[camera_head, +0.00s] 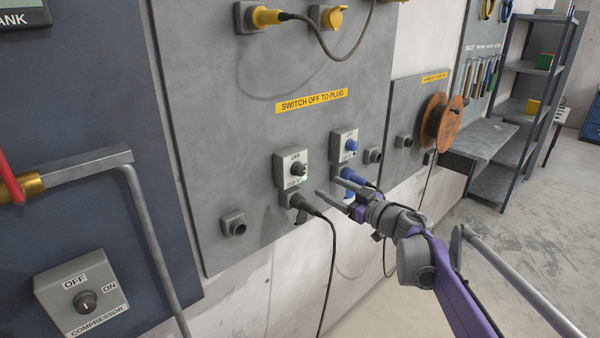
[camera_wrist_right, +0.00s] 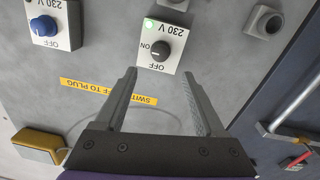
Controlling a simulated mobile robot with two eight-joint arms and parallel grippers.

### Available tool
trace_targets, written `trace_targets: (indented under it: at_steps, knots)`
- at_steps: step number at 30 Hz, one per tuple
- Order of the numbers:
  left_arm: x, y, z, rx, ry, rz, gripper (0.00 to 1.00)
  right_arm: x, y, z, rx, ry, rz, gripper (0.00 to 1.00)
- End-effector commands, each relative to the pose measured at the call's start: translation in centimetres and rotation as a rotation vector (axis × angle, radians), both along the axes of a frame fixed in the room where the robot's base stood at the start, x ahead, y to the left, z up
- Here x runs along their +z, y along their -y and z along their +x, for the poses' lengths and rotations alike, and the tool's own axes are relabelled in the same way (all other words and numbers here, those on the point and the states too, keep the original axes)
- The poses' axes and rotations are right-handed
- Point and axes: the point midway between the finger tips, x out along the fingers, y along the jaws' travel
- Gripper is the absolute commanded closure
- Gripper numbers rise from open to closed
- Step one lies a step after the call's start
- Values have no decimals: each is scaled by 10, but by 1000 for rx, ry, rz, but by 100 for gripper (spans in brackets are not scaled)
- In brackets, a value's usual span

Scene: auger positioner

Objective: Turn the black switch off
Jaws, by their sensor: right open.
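The black switch (camera_head: 299,168) is a round knob on a light grey box with OFF and 230 V labels, on the grey wall panel. In the right wrist view the black knob (camera_wrist_right: 160,50) shows upside down, with a green lamp (camera_wrist_right: 149,24) lit near it. My right gripper (camera_head: 327,187) is open and empty, in front of the panel, right of and slightly below the black switch in the head view. In the wrist view the knob lies just beyond the gap between the fingertips (camera_wrist_right: 160,76). My left gripper is out of view.
A blue switch (camera_head: 350,146) sits right of the black one. A black plug with a hanging cable (camera_head: 302,204) is below the black switch, and a blue plug (camera_head: 352,180) is near my gripper. A compressor switch (camera_head: 85,300) is at lower left.

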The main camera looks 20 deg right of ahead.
Motion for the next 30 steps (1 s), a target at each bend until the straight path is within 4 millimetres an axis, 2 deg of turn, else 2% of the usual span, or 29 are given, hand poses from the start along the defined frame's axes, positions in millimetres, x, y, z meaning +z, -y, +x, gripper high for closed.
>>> trace_targets:
  at_steps: [12, 16, 21, 30]
  knots:
    - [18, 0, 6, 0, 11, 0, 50, 3, -23, 70, 2, 3, 2, 28]
    - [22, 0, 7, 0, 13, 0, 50, 3, -28, 87, 0, 3, 1, 28]
    - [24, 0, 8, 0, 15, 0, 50, 2, -31, 98, -1, 2, 1, 28]
    - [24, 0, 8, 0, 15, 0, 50, 1, -31, 99, -2, 2, 1, 30]
